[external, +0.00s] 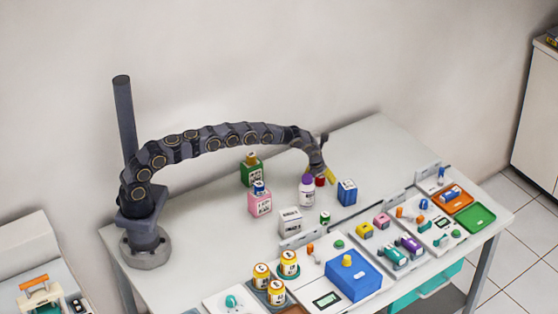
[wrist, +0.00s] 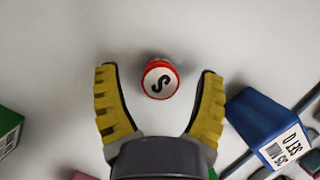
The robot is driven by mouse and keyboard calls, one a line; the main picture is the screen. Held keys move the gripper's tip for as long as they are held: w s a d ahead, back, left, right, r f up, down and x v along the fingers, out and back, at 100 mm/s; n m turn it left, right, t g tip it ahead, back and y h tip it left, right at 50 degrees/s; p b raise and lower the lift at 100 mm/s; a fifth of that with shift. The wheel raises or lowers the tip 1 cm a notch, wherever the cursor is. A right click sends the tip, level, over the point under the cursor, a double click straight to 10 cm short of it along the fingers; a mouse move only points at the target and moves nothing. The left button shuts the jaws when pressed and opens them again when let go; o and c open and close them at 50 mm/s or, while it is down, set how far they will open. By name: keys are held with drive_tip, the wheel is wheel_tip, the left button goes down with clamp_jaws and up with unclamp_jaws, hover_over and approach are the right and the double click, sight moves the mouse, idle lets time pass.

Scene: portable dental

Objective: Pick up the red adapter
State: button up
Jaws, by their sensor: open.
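The red adapter (wrist: 160,78) is a small round red piece with a white top marked with a black S. In the wrist view it stands between my gripper's (wrist: 158,74) two yellow fingers, near the level of their tips, with clear space on both sides. My gripper is open and holds nothing. In the external view the red adapter (external: 320,181) is a small red patch on the table, partly hidden behind my gripper (external: 326,173) and beside the purple-capped bottle. I cannot tell the height of the fingertips above the table.
A blue box (wrist: 262,125) is close to the right finger. A green box (wrist: 9,130) is at the left edge. A purple-capped white bottle (external: 306,192) stands beside the adapter. Trays and small parts fill the front of the table (external: 375,135); its back right is clear.

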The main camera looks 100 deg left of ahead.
drive_tip(key=c, duration=1.2)
drive_tip(key=shift+r, duration=0.1)
